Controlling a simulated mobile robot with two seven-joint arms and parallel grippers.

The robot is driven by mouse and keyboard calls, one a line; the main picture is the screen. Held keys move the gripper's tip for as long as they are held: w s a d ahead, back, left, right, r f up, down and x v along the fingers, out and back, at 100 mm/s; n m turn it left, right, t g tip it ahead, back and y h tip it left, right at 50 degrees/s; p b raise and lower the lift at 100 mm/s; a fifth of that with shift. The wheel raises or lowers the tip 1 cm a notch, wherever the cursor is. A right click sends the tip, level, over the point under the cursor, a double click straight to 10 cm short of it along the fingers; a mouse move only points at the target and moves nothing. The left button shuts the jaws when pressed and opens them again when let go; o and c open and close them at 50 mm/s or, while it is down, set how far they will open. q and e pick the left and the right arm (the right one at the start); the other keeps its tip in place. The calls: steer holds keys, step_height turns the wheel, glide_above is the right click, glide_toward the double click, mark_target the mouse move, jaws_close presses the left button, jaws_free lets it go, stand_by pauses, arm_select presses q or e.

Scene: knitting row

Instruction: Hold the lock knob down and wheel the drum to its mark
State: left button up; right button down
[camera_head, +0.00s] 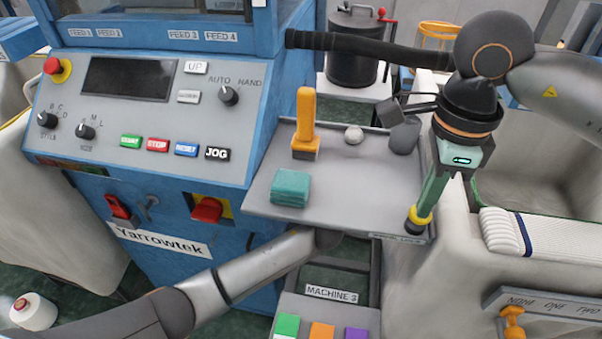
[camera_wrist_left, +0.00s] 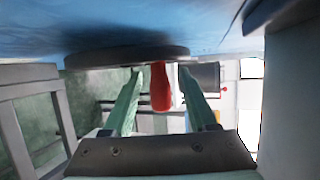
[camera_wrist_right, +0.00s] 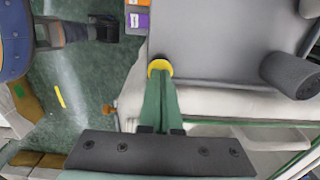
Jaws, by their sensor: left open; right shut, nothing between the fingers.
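A small knob with a yellow collar (camera_head: 418,217) sits at the front right corner of the grey shelf, beside a lock label too small to read fully. My right gripper (camera_head: 424,204) is shut and empty, with its tips down at this knob. The right wrist view shows the yellow ring (camera_wrist_right: 159,67) at the fingertips. How far the knob is pressed cannot be told. In the left wrist view, a red handle (camera_wrist_left: 160,90) hangs below a dark round disc (camera_wrist_left: 100,58), perhaps the drum's wheel. My left gripper (camera_wrist_left: 161,72) is open with a finger on each side of the handle. The shelf hides it in the head view.
The blue control panel (camera_head: 155,80) stands at left. A plate marked ONE, TWO with an orange knob (camera_head: 513,322) is at lower right.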

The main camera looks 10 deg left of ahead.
arm_select(q)
steer(key=shift+w+a, duration=0.1)
steer(key=shift+w, duration=0.1)
jaws_close()
stand_by(0.4)
stand_by(1.0)
